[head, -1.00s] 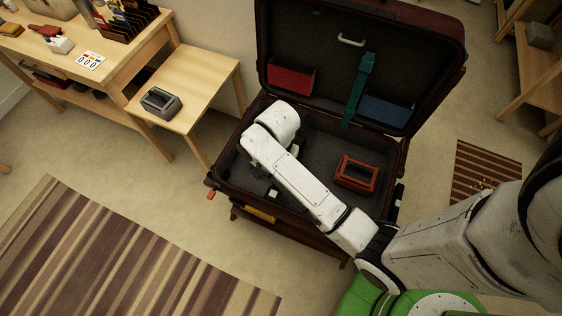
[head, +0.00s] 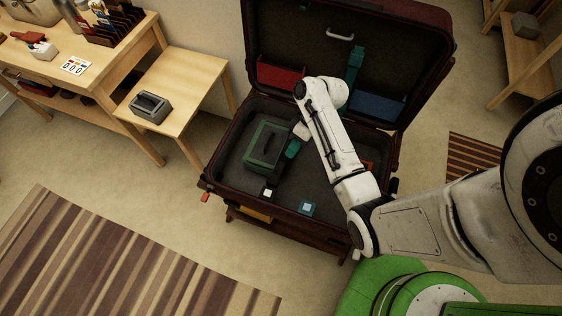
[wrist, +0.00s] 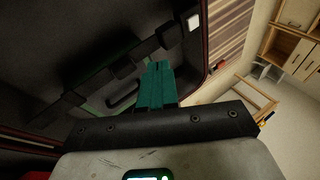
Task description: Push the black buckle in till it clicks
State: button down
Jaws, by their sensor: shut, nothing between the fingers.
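The suitcase (head: 290,206) stands open with its lid (head: 297,40) raised. In the wrist view a black strap-like strip with blocky black parts (wrist: 145,50) runs diagonally, with a white square at its upper right end. These look like the black buckle, but I cannot tell whether its halves are joined. In the head view the buckle is too small and dark to make out. My gripper (head: 291,150) is over the case interior, beside a green box with a handle (head: 265,146). Its teal fingers (wrist: 158,70) are together and empty, apart from the strip as far as I can see.
A teal strap (head: 354,68), a red pocket (head: 281,74) and a blue pocket (head: 378,106) are on the lid. A red-orange frame is mostly hidden by my arm. Small pale squares (head: 307,208) lie near the front. A side table (head: 190,75) stands left.

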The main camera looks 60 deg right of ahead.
aim_at(281, 170)
jog(key=a+f+n, duration=0.1)
jog(key=f, duration=0.1)
jog(key=w+a+f+n, duration=0.1)
jog(key=f, duration=0.2)
jog(key=w+a+f+n+t+y, duration=0.1)
jog(key=f, duration=0.1)
jog(key=shift+w+a+f, duration=0.1)
jog(key=shift+a+f, duration=0.1)
jog(key=shift+f, duration=0.15)
dwell(0.4)
